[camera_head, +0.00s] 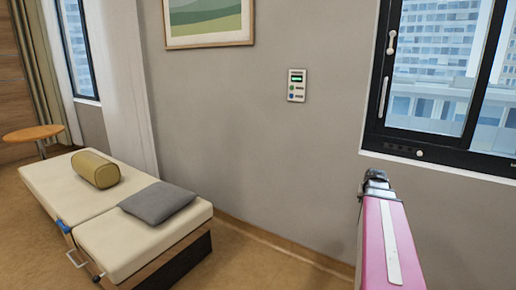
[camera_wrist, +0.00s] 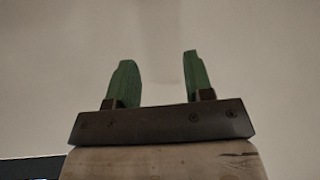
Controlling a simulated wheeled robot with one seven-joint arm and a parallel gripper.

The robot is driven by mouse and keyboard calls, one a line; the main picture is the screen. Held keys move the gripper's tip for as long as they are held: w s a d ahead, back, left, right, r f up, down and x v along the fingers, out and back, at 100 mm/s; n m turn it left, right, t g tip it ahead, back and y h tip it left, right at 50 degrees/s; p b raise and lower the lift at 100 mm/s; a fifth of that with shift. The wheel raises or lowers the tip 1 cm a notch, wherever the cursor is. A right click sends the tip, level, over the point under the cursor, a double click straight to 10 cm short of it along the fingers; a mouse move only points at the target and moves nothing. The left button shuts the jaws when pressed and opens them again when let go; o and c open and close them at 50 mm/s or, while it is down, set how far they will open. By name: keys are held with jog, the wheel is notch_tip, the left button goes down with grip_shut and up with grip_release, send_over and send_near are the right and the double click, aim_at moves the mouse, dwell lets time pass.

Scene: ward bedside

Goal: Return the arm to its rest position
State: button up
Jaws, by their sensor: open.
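My gripper (camera_wrist: 158,78) shows in the wrist view with its two green fingers apart and nothing between them. Behind the fingers is a plain, pale, blurred surface, and I cannot tell how far off it is. In the head view a pink and white part with a dark metal end stands at the lower right, in front of the wall below the window. I cannot make out the gripper's fingers in the head view.
A cream bed (camera_head: 128,252) with a yellow bolster (camera_head: 95,169) and a grey pillow (camera_head: 158,202) stands at the left. A round wooden table (camera_head: 33,133) is behind it. A wall panel (camera_head: 296,85) hangs left of the window (camera_head: 430,75). Floor shows right of the bed.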

jog(key=s+a+f+n+g, duration=0.1)
jog(key=s+a+f, duration=0.4)
jog(key=a, duration=0.5)
jog(key=s+a+f+n+g+y, duration=0.1)
jog(key=s+a+f+n+g, duration=0.1)
jog(key=a, duration=0.8)
jog(key=s+a+f+n+g+y, duration=0.1)
jog(key=s+a+f+g, duration=0.1)
jog(key=s+a+f, duration=0.5)
jog(key=a+f, duration=0.1)
jog(key=a, duration=0.1)
jog(key=shift+s+a+n+g, duration=0.3)
jog(key=shift+s+a+g, duration=0.05)
jog(key=shift+a+g, duration=0.05)
jog(key=shift+c, duration=0.3)
jog(key=shift+d, duration=0.1)
